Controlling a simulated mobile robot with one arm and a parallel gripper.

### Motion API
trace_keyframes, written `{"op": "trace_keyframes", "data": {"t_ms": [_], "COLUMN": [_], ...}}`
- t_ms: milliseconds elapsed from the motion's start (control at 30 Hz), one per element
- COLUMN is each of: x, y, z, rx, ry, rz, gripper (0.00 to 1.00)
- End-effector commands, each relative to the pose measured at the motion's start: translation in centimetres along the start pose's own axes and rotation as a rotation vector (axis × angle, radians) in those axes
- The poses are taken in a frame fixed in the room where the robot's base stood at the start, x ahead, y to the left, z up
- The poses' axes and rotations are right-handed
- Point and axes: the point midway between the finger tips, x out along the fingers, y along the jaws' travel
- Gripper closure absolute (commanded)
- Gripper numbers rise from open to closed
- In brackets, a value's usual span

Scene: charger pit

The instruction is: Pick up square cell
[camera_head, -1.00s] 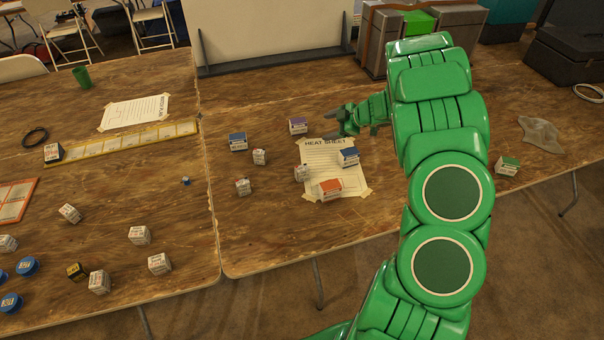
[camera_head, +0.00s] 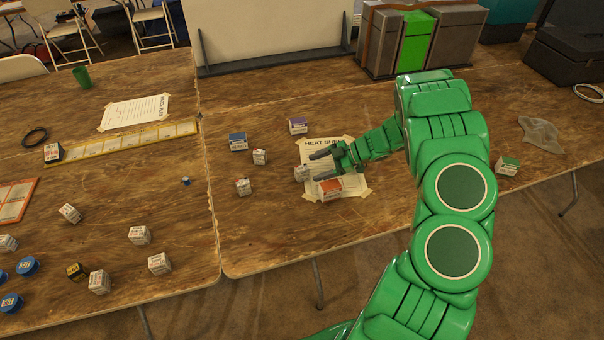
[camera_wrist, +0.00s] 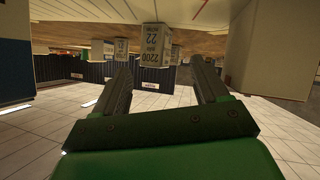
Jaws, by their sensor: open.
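The square cells are small white printed blocks. One cell (camera_head: 301,173) stands at the left edge of the heat sheet, just ahead of my gripper (camera_head: 313,165). My gripper points left, low over the sheet, with its fingers apart and nothing seen between them. The wrist view appears upside down. There, a grey-white cell marked 2200 (camera_wrist: 152,45) stands beyond the open fingertips (camera_wrist: 160,75), apart from them, and a similar block (camera_wrist: 122,48) shows farther back. Other small cells (camera_head: 259,157) and (camera_head: 243,187) stand farther left.
An orange-marked box (camera_head: 329,189) stands close beside my gripper, on the near side. A purple-marked box (camera_head: 298,125) and a blue-marked box (camera_head: 237,142) stand behind. Bare wood lies along the front of the right table (camera_head: 270,240).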

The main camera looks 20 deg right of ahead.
Motion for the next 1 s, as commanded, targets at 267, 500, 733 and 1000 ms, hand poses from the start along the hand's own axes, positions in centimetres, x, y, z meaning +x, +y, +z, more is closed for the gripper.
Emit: {"op": "trace_keyframes", "data": {"t_ms": [267, 500, 733, 1000], "x": [3.2, 4.7, 4.7, 4.7], "y": [0.4, 0.5, 0.4, 0.4], "z": [-0.2, -0.1, -0.1, -0.1], "rx": [-0.001, -0.002, -0.001, 0.0], "ry": [0.003, 0.0, 0.0, 0.0], "rz": [-0.001, 0.001, 0.001, 0.001], "gripper": [0.27, 0.27, 0.27, 0.68]}}
